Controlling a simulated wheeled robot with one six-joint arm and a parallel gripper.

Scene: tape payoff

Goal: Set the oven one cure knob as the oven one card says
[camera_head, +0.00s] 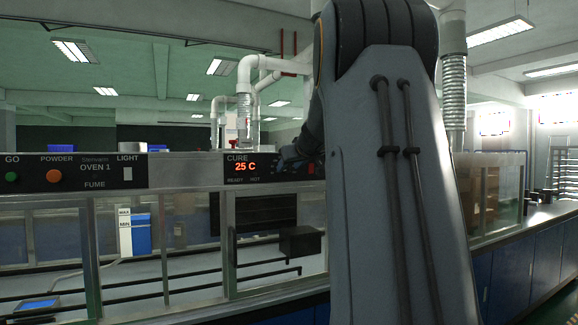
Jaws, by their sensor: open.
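The oven one control panel (210,170) runs along the top of a glazed, metal-framed enclosure. My gripper (288,154) is at the panel just right of the display, small and dark, and partly hidden by my own arm. It is open. The cure knob is not clearly visible; it seems to be behind my gripper, and I cannot tell whether they touch. I cannot make out an oven one card.
Left on the panel are a green GO button (11,177), an orange POWDER button (54,176) and a LIGHT switch (128,174). A dark box (300,242) is behind the glass. My arm blocks the right middle. A blue-fronted counter (520,262) runs along the right.

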